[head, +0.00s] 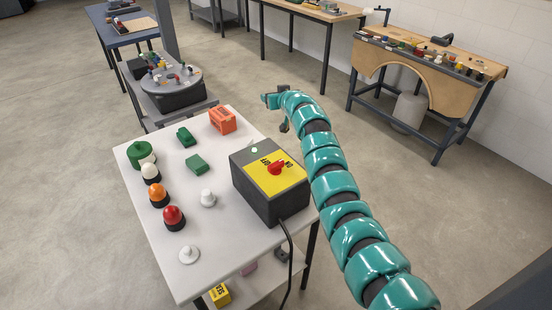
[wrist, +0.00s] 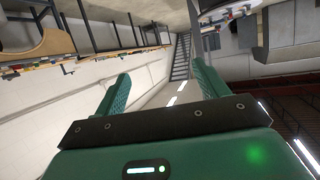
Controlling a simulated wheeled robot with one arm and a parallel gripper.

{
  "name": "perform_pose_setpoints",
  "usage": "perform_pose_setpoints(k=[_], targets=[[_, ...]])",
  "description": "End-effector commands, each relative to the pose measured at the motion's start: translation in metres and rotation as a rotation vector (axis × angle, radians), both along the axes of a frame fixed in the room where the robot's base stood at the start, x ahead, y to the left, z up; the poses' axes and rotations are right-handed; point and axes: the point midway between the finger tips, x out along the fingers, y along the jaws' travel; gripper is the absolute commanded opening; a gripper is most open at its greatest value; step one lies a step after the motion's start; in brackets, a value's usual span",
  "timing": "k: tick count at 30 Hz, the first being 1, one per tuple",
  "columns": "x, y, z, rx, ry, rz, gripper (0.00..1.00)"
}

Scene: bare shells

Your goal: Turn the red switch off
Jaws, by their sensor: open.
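The red switch (head: 276,168) is a rotary knob on the yellow plate (head: 262,175) on top of a dark grey box (head: 270,197). The plate carries printed "OFF" and "ON" marks; the knob's handle points toward the side of the "ON" mark. My teal arm reaches up at the right of the box. My gripper (head: 274,100) is beyond the box, apart from the switch. In the wrist view my gripper (wrist: 160,95) has its two green fingers spread with nothing between them; the switch is not in that view.
The white table (head: 232,245) also holds an orange block (head: 222,121), green blocks (head: 197,163), and several coloured domes such as a red one (head: 173,217). A black cable (head: 290,262) hangs from the box. Other workbenches stand behind; open floor lies right.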

Motion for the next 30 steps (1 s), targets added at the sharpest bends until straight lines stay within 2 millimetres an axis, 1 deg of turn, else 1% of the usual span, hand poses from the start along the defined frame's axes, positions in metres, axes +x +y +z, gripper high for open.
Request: perform_pose_setpoints(k=[1, 3, 5, 8, 11, 12, 14, 15, 19, 22, 25, 28, 30], targets=[[-0.004, 0.010, 0.011, -0.035, 0.071, 0.033, 0.73], [-0.017, 0.022, 0.011, -0.091, 0.193, 0.081, 0.73], [-0.032, 0.029, 0.014, -0.142, 0.295, 0.120, 0.73], [-0.064, 0.035, 0.021, -0.235, 0.471, 0.177, 0.73], [-0.102, 0.034, 0.034, -0.330, 0.637, 0.227, 0.73], [-0.119, 0.032, 0.039, -0.367, 0.703, 0.243, 0.73], [-0.142, 0.027, 0.049, -0.417, 0.789, 0.261, 0.73], [-0.156, 0.024, 0.055, -0.448, 0.845, 0.270, 0.73], [-0.195, 0.012, 0.071, -0.523, 0.983, 0.291, 0.73], [-0.212, 0.006, 0.079, -0.555, 1.043, 0.299, 0.73], [-0.219, 0.004, 0.081, -0.569, 1.070, 0.301, 0.73], [-0.220, 0.003, 0.074, -0.573, 1.077, 0.300, 0.73], [-0.220, 0.002, 0.066, -0.572, 1.078, 0.300, 0.73]])
